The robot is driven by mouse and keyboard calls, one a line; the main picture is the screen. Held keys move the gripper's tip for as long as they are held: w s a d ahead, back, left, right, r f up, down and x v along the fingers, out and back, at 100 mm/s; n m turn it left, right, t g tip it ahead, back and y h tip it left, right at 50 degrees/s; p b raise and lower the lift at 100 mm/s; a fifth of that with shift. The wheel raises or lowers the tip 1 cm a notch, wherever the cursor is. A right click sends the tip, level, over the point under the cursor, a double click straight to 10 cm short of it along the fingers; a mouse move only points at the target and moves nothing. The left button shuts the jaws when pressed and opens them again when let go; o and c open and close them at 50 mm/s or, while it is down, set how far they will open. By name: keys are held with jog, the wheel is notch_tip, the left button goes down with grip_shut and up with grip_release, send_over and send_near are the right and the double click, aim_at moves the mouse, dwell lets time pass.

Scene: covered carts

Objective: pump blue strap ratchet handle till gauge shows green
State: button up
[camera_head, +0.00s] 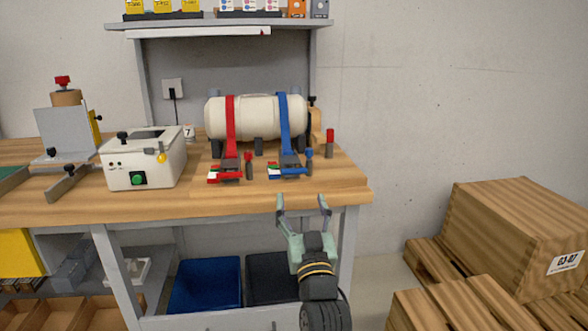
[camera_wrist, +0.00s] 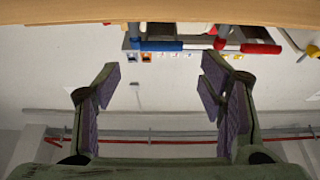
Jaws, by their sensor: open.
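A cream cylindrical tank (camera_head: 256,117) lies on the bench with a blue strap (camera_head: 284,115) and a red strap (camera_head: 230,120) over it. The blue ratchet (camera_head: 289,163) sits at the bench front below its strap, and its blue handle (camera_head: 287,175) lies low. In the wrist view a blue handle (camera_wrist: 160,46) shows beyond the fingers at the bench edge. A blue-topped post (camera_head: 309,160) stands right of the ratchet. I cannot make out a gauge reading. My gripper (camera_head: 302,203) is open and empty in front of the bench edge; it also shows in the wrist view (camera_wrist: 160,85).
The red ratchet (camera_head: 228,171) and a red-topped post (camera_head: 249,163) are close on the left. Another red-topped post (camera_head: 329,143) stands right. A white box (camera_head: 143,160) with a green button is further left. Wooden crates (camera_head: 515,235) stand on the floor at right.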

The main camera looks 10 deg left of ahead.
aim_at(295, 173)
jog(key=o, duration=0.4)
jog(key=p+x, duration=0.2)
jog(key=x, duration=0.7)
jog(key=shift+s+r, duration=0.15)
jog(key=shift+r, duration=0.05)
jog(key=shift+c, duration=0.2)
jog(key=shift+p+x, duration=0.35)
jog(key=shift+x, duration=0.45)
jog(key=shift+f, duration=0.15)
jog(key=c, duration=1.7)
